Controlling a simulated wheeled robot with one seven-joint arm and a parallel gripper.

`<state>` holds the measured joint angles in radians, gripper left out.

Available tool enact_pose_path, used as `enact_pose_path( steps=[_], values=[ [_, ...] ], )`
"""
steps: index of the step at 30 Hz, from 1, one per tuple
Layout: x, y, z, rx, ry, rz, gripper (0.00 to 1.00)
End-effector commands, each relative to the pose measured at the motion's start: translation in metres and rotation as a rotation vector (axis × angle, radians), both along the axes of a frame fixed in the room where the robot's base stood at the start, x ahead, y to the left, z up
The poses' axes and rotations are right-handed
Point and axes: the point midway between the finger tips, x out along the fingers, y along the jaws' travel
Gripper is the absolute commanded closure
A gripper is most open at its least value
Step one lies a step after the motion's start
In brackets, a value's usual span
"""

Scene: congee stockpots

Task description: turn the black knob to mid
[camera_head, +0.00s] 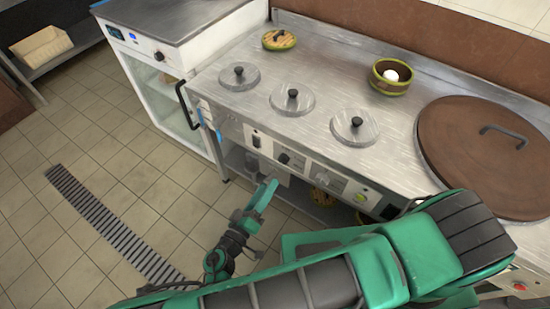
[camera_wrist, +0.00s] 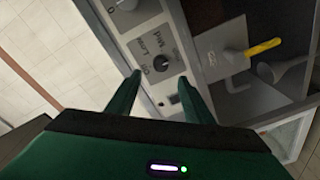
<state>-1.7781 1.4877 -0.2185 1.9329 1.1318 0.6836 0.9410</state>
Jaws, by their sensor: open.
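The black knob (camera_wrist: 160,63) is on a light control panel in the wrist view. The words Off, Low and Mid are printed around it; which mark it points to is too small to tell. In the head view a small black knob (camera_head: 284,158) shows on the stove's front panel. My gripper (camera_wrist: 160,76) is open and empty, its two green fingertips either side of the knob in the picture, with no clear contact. In the head view my gripper (camera_head: 268,187) is just in front of and below the panel.
Several lidded pots, including a large brown lid (camera_head: 480,150), sit in the steel counter. A second knob (camera_wrist: 125,4) is farther along the panel. A yellow-handled valve (camera_wrist: 262,47) is beside the panel.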

Motion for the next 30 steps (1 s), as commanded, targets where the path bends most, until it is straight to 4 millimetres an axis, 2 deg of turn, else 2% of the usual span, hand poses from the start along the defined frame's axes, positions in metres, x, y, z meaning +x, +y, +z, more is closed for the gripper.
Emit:
enact_pose_path(
  steps=[5,12,18,30],
  values=[
    [0.015,-0.004,0.001,-0.001,-0.002,0.014,0.53],
    [0.05,-0.022,0.0,-0.002,-0.002,0.022,0.53],
    [0.072,-0.035,0.001,-0.001,-0.001,0.024,0.53],
    [0.082,-0.041,0.0,0.0,0.0,0.027,0.53]
  ],
)
